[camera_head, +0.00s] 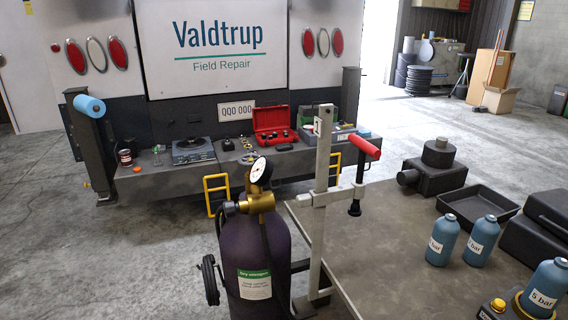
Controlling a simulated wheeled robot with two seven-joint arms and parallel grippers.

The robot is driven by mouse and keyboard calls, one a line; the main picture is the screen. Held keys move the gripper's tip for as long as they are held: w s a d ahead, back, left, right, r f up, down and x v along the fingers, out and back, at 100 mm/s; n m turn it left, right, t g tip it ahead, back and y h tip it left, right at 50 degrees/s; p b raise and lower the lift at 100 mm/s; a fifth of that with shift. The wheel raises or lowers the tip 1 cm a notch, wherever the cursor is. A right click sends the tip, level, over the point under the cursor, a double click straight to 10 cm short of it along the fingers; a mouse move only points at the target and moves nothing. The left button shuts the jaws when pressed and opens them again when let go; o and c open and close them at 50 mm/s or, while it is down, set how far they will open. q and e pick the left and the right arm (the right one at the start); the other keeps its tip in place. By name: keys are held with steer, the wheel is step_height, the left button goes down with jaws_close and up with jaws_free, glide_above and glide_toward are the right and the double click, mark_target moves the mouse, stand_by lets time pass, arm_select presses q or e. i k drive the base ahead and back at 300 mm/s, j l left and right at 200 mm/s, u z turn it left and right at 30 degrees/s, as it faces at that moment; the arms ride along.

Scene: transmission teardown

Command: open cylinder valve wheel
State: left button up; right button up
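A dark purple gas cylinder (254,262) with a white and green label stands upright in the lower middle of the head view, left of the workbench. A brass valve (258,202) sits on its top. A round pressure gauge (259,172) with a white face rises above the valve. A small dark knob (229,209) on the valve's left side looks like the valve wheel; how far it is turned cannot be told. A dark hose runs down the cylinder's front. Neither of my grippers is in view.
A grey post clamp with a red handle (366,147) stands at the workbench (390,250) edge, close right of the cylinder. Blue bottles (481,240), a black tray (477,205) and dark housings (433,170) occupy the bench. A truck tailgate with tools lies behind.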

mark_target(250, 162)
steer(key=j+z, duration=0.2)
steer(key=z, duration=0.2)
steer(key=i+j+z, duration=0.1)
steer(key=z, duration=0.3)
steer(key=j+z, duration=0.6)
steer(key=j, duration=0.4)
steer(key=k+j+z, duration=0.2)
steer(key=j, duration=0.85)
steer(key=k, duration=0.05)
